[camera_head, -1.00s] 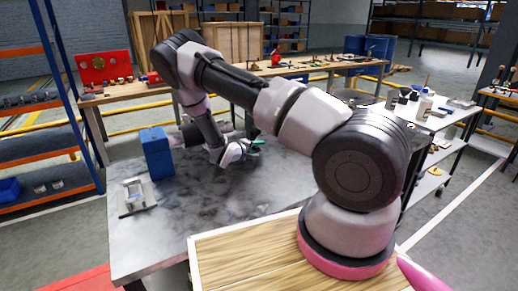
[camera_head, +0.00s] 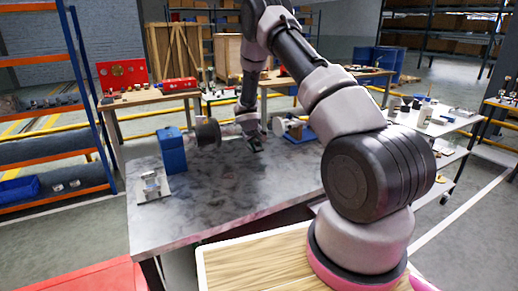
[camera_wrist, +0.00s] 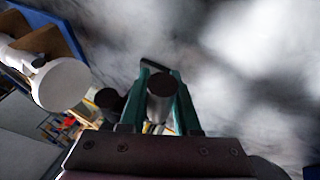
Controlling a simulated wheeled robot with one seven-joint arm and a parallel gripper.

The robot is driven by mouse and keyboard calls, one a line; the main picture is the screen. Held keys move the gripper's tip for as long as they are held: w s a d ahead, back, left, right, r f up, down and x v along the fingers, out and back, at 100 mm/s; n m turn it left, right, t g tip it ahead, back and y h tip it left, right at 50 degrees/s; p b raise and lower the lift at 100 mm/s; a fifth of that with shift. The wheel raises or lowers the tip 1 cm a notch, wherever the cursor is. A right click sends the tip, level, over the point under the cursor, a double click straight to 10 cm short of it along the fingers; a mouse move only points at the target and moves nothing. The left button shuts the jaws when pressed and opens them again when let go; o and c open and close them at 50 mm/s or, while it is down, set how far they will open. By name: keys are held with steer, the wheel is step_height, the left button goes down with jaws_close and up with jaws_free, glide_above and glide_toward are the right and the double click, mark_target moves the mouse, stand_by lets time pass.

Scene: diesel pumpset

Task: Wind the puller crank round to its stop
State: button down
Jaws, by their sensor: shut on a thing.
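My gripper (camera_head: 256,146) is low over the grey bench in the head view, right of the blue block (camera_head: 172,151) and the dark round drum (camera_head: 207,133) beside it. In the wrist view the teal fingers of my gripper (camera_wrist: 159,100) are shut on a short grey cylinder with a dark round end, which looks like the crank's handle (camera_wrist: 160,86). The crank's arm and hub are not clear in either view. I cannot tell how far round the crank stands.
A blue-based fixture with a pale round end (camera_head: 279,126) stands just right of my gripper. A small metal fixture (camera_head: 152,186) sits at the bench's left. The bench top (camera_head: 225,190) is clear in front. A blue-and-orange rack (camera_head: 92,90) stands left.

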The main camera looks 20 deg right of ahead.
steer(key=y, duration=0.1)
steer(key=r+y, duration=0.1)
steer(key=y, duration=0.1)
steer(key=r+m+g+y, duration=0.1)
steer(key=shift+s+a+r+y, duration=0.1)
steer(key=shift+a+r+y, duration=0.15)
steer(key=shift+a+y, duration=0.15)
steer(key=r+y, duration=0.1)
steer(key=m+y, duration=0.1)
steer(key=y, duration=0.1)
steer(key=shift+a+r+g, duration=0.1)
steer(key=shift+r+g, duration=0.2)
steer(key=shift+r, duration=0.1)
steer(key=r+y, duration=0.1)
steer(key=y, duration=0.2)
steer(key=shift+r, duration=0.2)
steer(key=d+r+m+y, duration=0.3)
steer(key=d+m+y, duration=0.1)
steer(key=y, duration=0.7)
steer(key=shift+w+d+r+y, duration=0.3)
steer(key=shift+w+d+r, duration=0.05)
steer(key=shift+w+d, duration=0.15)
steer(key=c, duration=0.9)
jaws_free()
